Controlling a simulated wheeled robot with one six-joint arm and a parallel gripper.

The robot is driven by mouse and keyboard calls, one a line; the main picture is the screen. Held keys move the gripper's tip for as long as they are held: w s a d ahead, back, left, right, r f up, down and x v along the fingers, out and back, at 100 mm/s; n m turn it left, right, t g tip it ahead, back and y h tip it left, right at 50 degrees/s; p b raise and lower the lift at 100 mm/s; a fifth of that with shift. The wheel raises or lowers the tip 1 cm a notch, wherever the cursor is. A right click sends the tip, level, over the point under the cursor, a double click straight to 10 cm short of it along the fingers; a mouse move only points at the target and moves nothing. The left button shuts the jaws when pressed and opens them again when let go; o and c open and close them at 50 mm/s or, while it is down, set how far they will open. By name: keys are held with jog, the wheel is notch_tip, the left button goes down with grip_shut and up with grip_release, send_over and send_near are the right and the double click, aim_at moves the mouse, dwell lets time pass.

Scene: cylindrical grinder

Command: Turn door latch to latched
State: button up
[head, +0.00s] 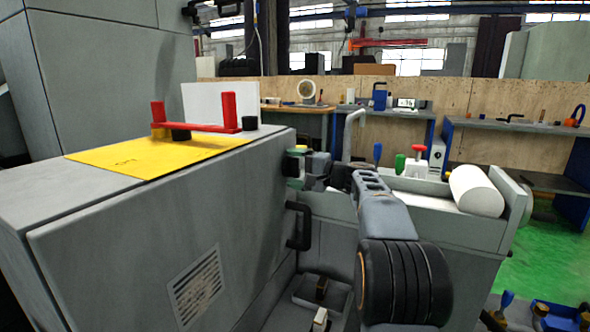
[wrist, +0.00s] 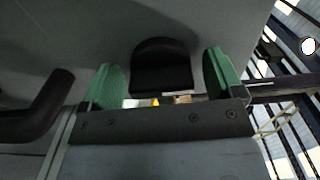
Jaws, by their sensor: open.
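The door latch (wrist: 163,65) is a dark, round-topped piece on the grey door face. In the wrist view it stands between the two green fingertips of my gripper (wrist: 161,78), with a gap on each side. My gripper is open and holds nothing. In the head view my gripper (head: 296,168) is at the right edge of the grey door (head: 150,235), above the black door handle (head: 298,226). The latch is mostly hidden there, and its turn angle is hard to tell. The handle also shows at the left of the wrist view (wrist: 40,108).
A red bracket (head: 200,127) and a yellow plate (head: 150,155) are on the machine top. A white cylinder (head: 476,190) and a red-topped knob (head: 418,160) are to the right. Small bins (head: 320,290) sit below. Workbenches stand behind, with green floor at right.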

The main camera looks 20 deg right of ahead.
jog(key=p+v, duration=0.3)
jog(key=v, duration=1)
jog(key=shift+s+d, duration=0.25)
jog(key=shift+s, duration=0.1)
jog(key=s+a+r+n+g+h+p, duration=0.1)
jog(key=s+a+r+g+h+p, duration=0.2)
jog(key=a+p, duration=0.6)
jog(key=s+a+r+n+g+h+p, duration=0.1)
jog(key=s+a+r+n+g+p, duration=0.2)
jog(key=a+p, duration=0.5)
jog(key=s+a+r+n+g+h+p, duration=0.1)
jog(key=s+a+r+n+h+p, duration=0.1)
jog(key=s+p, duration=0.5)
jog(key=s+a+r+n+g+h+p, duration=0.2)
jog(key=s+h+p, duration=0.4)
jog(key=p, duration=0.4)
jog(key=shift+s+r+n+g+p, duration=0.3)
jog(key=shift+s+r+n, duration=0.35)
jog(key=shift+r, duration=0.65)
